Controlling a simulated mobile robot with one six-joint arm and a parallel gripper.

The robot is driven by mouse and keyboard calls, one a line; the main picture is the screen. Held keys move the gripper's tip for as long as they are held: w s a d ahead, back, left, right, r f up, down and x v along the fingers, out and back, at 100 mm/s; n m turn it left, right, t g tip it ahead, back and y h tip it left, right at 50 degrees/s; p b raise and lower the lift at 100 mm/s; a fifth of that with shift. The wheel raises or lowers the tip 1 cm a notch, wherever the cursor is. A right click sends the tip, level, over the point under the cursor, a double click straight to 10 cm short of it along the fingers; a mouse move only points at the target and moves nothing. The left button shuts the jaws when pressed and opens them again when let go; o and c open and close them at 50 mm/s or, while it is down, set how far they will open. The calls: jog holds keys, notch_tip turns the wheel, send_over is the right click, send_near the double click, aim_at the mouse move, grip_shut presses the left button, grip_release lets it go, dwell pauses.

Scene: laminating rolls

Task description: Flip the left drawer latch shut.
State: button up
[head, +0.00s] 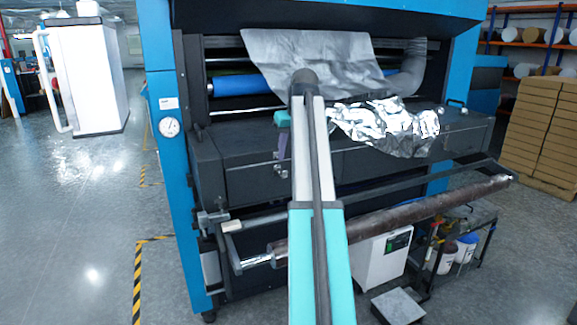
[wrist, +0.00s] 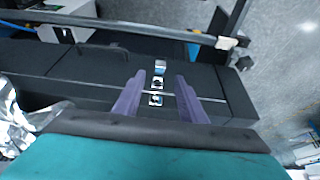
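The left drawer latch (wrist: 157,83) is a small silver fitting across the seam on the dark drawer unit (wrist: 60,75). In the wrist view its silver parts lie in a line between my fingers; one part stands out at the far end. In the head view the latch (head: 281,171) is small, just left of my arm. My gripper (wrist: 158,96) is open and empty, its purple fingers on either side of the latch. I cannot tell whether they touch the drawer. In the head view my gripper (head: 282,155) is partly hidden by my arm.
Crumpled silver foil (head: 400,127) lies on the drawer unit's top, right of my arm. A dark roll (head: 420,212) and a bar (head: 262,219) run in front, below the drawer. A dark handle (wrist: 105,50) sits on the unit.

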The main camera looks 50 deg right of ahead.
aim_at(285, 171)
jog(key=shift+p+x, duration=1.05)
jog(key=shift+x, duration=3.05)
